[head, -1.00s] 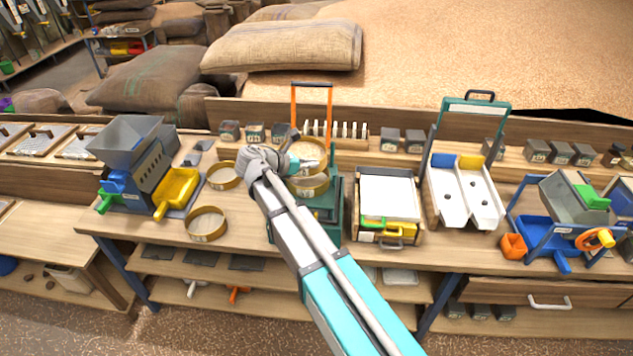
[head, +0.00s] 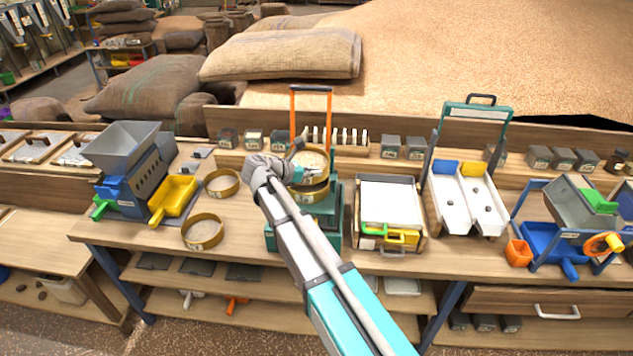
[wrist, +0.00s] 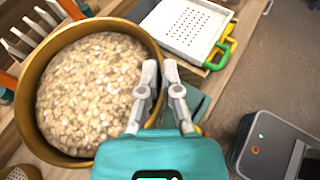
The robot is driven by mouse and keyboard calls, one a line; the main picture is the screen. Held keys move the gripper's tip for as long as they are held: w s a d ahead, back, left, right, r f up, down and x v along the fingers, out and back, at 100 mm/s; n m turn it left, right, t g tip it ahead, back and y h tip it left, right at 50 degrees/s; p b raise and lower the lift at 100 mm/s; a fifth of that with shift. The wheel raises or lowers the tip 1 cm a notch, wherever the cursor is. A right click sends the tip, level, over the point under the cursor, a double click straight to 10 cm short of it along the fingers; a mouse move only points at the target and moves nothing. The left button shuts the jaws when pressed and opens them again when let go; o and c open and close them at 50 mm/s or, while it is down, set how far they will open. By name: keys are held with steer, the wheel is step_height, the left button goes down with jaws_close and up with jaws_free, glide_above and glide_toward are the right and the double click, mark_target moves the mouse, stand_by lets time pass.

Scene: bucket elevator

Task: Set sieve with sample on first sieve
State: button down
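The brass sieve with the pale grain sample (wrist: 90,92) sits at the top of the stack in the head view, its wall (head: 303,182) just over the first sieve (head: 311,195). The first sieve rests on the green shaker (head: 326,222) with the orange upright frame. My gripper (wrist: 160,68) is shut on the upper sieve's rim, one finger inside and one outside; it also shows in the head view (head: 312,174). The upper sieve looks level and very close to the first sieve. I cannot tell whether they touch. The wrist view hides the first sieve.
Two more brass sieves (head: 203,231) (head: 222,183) lie on the bench left of the shaker. A white tray unit (head: 388,197) stands close on its right. The orange frame (head: 292,115) rises behind the stack. A blue-grey hopper machine (head: 126,150) stands further left.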

mark_target(307, 180)
steer(key=shift+w+d+f+b, duration=0.1)
steer(key=shift+w+f+b, duration=0.3)
steer(key=shift+f+b, duration=1.45)
steer(key=shift+f, duration=0.1)
steer(key=shift+f, duration=0.1)
steer(key=c, duration=0.8)
jaws_free()
steer(key=shift+s, duration=0.1)
steer(key=shift+r, duration=0.2)
steer(key=shift+s+a+r, duration=0.1)
steer(key=shift+a, duration=0.1)
steer(key=p+v, duration=0.4)
steer(key=v, duration=0.7)
steer(key=shift+a+p, duration=0.25)
steer(key=shift+p, duration=0.05)
